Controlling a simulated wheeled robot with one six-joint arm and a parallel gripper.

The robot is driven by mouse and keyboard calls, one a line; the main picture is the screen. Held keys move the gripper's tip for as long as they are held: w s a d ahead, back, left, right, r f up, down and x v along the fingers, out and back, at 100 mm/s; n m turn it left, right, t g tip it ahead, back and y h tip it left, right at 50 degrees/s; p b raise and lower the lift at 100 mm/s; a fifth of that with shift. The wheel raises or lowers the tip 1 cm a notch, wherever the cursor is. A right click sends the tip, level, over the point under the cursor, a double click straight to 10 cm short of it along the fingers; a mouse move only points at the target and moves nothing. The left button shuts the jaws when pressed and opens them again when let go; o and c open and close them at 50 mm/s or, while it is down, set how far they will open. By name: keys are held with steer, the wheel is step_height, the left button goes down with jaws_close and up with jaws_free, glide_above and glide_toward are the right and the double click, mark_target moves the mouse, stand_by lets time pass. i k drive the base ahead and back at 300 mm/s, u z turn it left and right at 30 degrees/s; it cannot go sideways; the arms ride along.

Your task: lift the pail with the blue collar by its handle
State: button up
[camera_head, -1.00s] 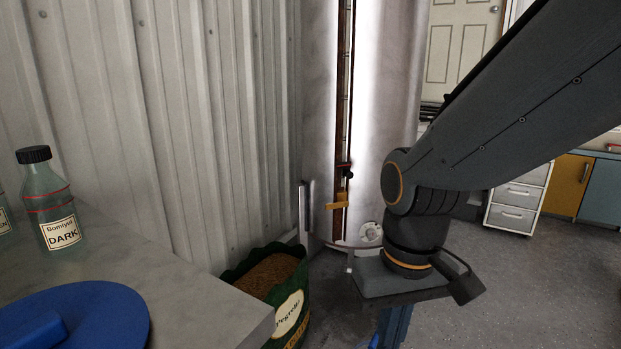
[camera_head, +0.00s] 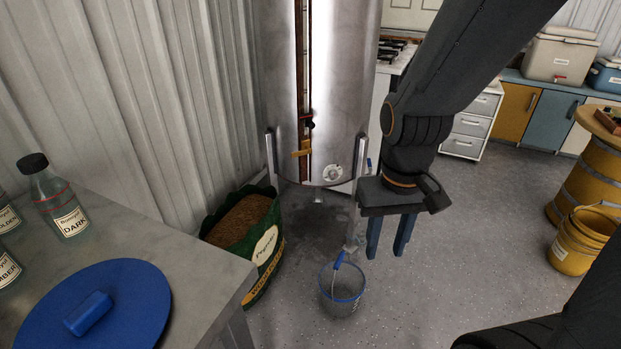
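The pail with the blue collar (camera_head: 341,306) stands upright on the grey floor near the bottom middle. It is greyish and looks see-through, with a blue rim band. Its handle stands up above the rim, with a blue grip (camera_head: 340,259) at its upper part. My gripper (camera_head: 388,250) points down with its two blue fingers spread apart and nothing between them. In the picture it is above and to the right of the pail, apart from the handle. How far it is from the handle in depth I cannot tell.
A tall metal cylinder (camera_head: 270,70) stands behind the pail. A green sack (camera_head: 263,259) of pellets is left of it. A grey worktop (camera_head: 190,262) with bottles and a blue disc (camera_head: 130,310) fills the lower left. The floor between is open.

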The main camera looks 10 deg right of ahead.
mark_target(349, 283)
steer(key=z, duration=0.05)
steer(key=k, duration=0.65)
steer(key=z, duration=0.4)
steer(key=i, duration=1.2)
steer(key=u, duration=0.6)
